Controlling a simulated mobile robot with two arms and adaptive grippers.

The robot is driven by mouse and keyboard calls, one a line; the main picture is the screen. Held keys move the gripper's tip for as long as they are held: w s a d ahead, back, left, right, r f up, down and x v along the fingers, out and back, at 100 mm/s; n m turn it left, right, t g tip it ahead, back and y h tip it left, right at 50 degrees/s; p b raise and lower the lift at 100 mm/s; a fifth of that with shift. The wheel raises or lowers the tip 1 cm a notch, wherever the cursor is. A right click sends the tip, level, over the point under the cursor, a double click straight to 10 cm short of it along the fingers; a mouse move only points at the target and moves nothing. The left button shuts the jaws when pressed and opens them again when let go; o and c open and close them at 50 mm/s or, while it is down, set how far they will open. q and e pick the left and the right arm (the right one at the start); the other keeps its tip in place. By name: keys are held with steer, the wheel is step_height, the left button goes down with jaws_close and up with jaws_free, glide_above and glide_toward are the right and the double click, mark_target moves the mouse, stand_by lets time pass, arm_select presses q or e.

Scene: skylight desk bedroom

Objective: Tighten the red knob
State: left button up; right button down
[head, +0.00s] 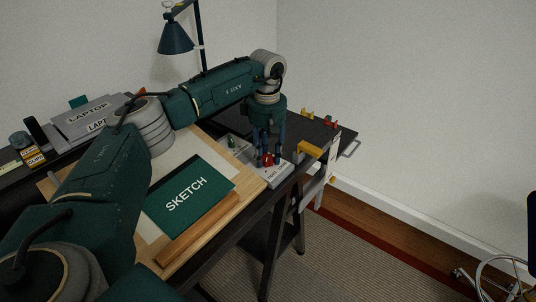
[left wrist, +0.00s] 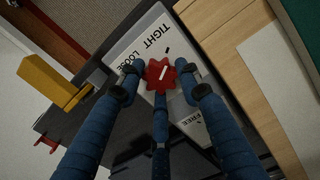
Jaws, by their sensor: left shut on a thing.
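The red knob (left wrist: 160,74) is star-shaped with a white pointer line on top. It sits on a light grey panel (left wrist: 128,42) printed TIGHT, LOOSE and FREE. My left gripper (left wrist: 160,85) points down at the panel, with its blue fingers around the knob and shut on it. In the left wrist view the white line lies roughly along the direction of the lettering's side, near a dark mark on the panel. In the head view the knob (head: 268,159) shows small between the fingers of my left gripper (head: 268,160). My right gripper is not in view.
A green SKETCH book (head: 190,195) lies on a wooden board left of the panel. A yellow block (head: 310,149) is at the desk's edge.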

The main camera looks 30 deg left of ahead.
mark_target(264, 156)
arm_select(q)
steer(key=shift+w+a+r, duration=0.1)
steer(key=shift+a+r, duration=0.1)
steer(key=shift+a, duration=0.15)
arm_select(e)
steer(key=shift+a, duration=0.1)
arm_select(q)
steer(key=o, duration=1.1)
steer(key=shift+c, duration=0.2)
steer(key=shift+o, duration=0.3)
steer(key=shift+a+f, duration=0.1)
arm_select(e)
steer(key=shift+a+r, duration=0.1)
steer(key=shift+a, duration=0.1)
arm_select(q)
steer(key=shift+r, duration=0.4)
step_height(264, 156, up, 11)
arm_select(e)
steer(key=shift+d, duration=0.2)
